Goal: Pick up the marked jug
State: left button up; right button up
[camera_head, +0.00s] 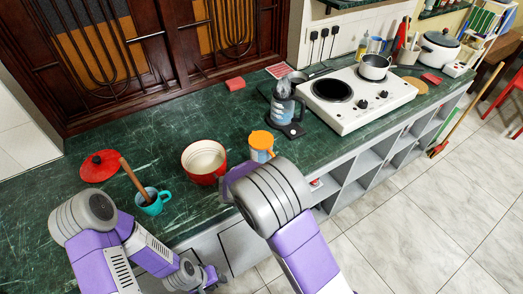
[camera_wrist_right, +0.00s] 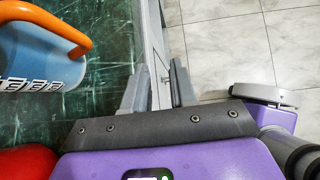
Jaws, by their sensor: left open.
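A jug with an orange lid and handle and a blue lower part (camera_head: 261,147) stands on the green counter near its front edge. In the right wrist view the jug (camera_wrist_right: 38,58) shows large at the left, with pale marks on its side. My right gripper (camera_wrist_right: 160,85) is open and empty, beside the jug and over the counter's front edge. In the head view my right arm hides most of that gripper. My left gripper (camera_head: 212,278) is open at the bottom, low in front of the counter, apart from the jug.
A red pot (camera_head: 205,160) stands just left of the jug. A teal mug (camera_head: 153,203) and red lid (camera_head: 100,166) are farther left. A dark machine with a glass vessel (camera_head: 285,105) and a white stove (camera_head: 358,98) stand behind and right.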

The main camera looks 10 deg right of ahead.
aim_at(264, 155)
jog(key=w+a+r+n+t+h, duration=0.2)
jog(key=r, duration=0.5)
jog(key=w+a+r+n+t+h, duration=0.1)
jog(key=w+r+t, duration=0.15)
jog(key=r, duration=0.35)
jog(key=f+b, duration=0.2)
jog(key=f, duration=0.5)
jog(key=shift+w+f, duration=0.1)
jog(key=shift+w, duration=0.1)
jog(key=b+x, duration=0.2)
jog(key=x, duration=0.5)
jog(key=shift+w+d+f, duration=0.15)
jog(key=shift+d, duration=0.05)
grip_shut()
